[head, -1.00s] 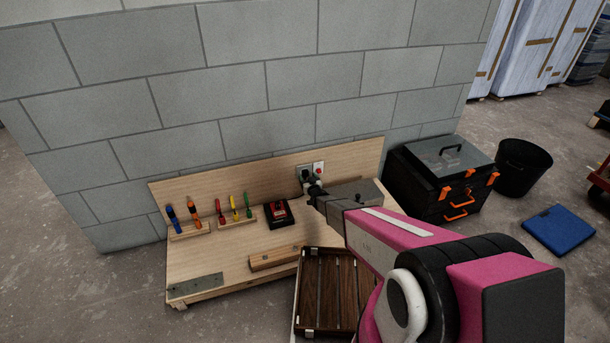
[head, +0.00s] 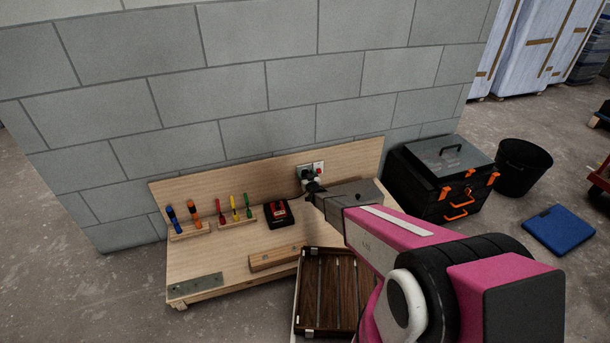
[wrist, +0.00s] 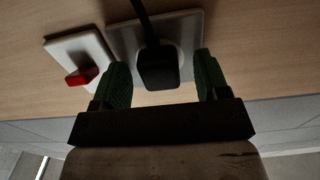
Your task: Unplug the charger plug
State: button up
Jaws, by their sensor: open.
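The black charger plug (wrist: 157,70) sits in the grey wall socket plate (wrist: 190,32) in the wrist view, with its dark cord (wrist: 143,15) running from it to the top edge. My gripper (wrist: 157,75) is open, with one green-padded finger on each side of the plug and a visible gap on both sides.
A white switch plate with a red rocker (wrist: 82,75) is beside the socket. A red and black charger (head: 279,214), racked screwdrivers (head: 235,207), a wooden block (head: 275,259) and a brown slatted tray (head: 335,290) are on or near the bench. Black toolboxes (head: 440,180) stand right.

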jog(key=shift+c, duration=0.3)
grip_shut()
jog(key=shift+s, duration=0.1)
jog(key=shift+s+d, duration=0.1)
jog(key=shift+v, duration=2.8)
jog(key=shift+s, duration=0.1)
jog(key=shift+s+d, duration=0.2)
jog(key=shift+s, duration=0.25)
jog(key=shift+f, duration=0.1)
